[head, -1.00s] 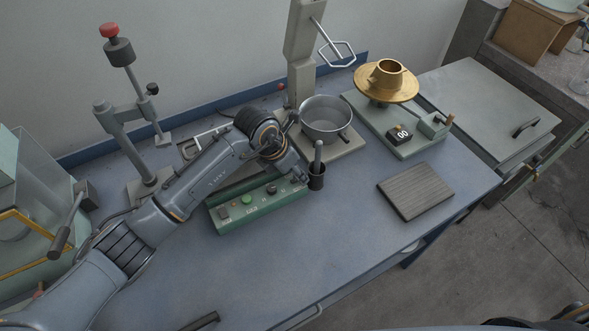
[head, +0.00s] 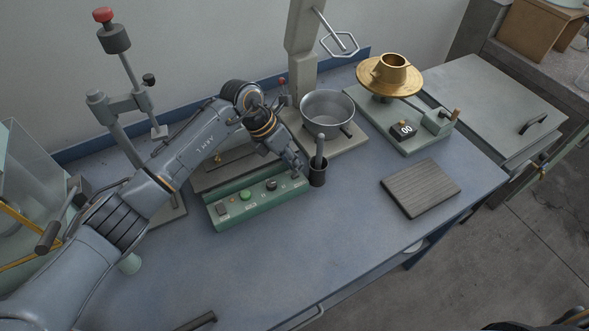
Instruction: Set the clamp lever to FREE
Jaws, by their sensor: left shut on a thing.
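My left arm reaches across the bench, and my left gripper (head: 299,166) is low over the right end of a green control box (head: 262,201). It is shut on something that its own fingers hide. A black cup (head: 317,176) with a grey rod (head: 320,148) in it stands just right of the fingers. The box has a green button, a dark knob (head: 271,184) and small unreadable labels. No lever marked FREE can be made out. A small red-tipped stick (head: 282,83) shows behind my wrist. My right gripper is not in view.
A steel pan (head: 328,109) sits on a stand base behind the cup. A brass turntable (head: 390,76) with a 00 counter (head: 404,130) is at right. A ribbed grey pad (head: 420,187) lies in front. A red-knobbed post (head: 116,38) stands at left. The front bench is mostly clear.

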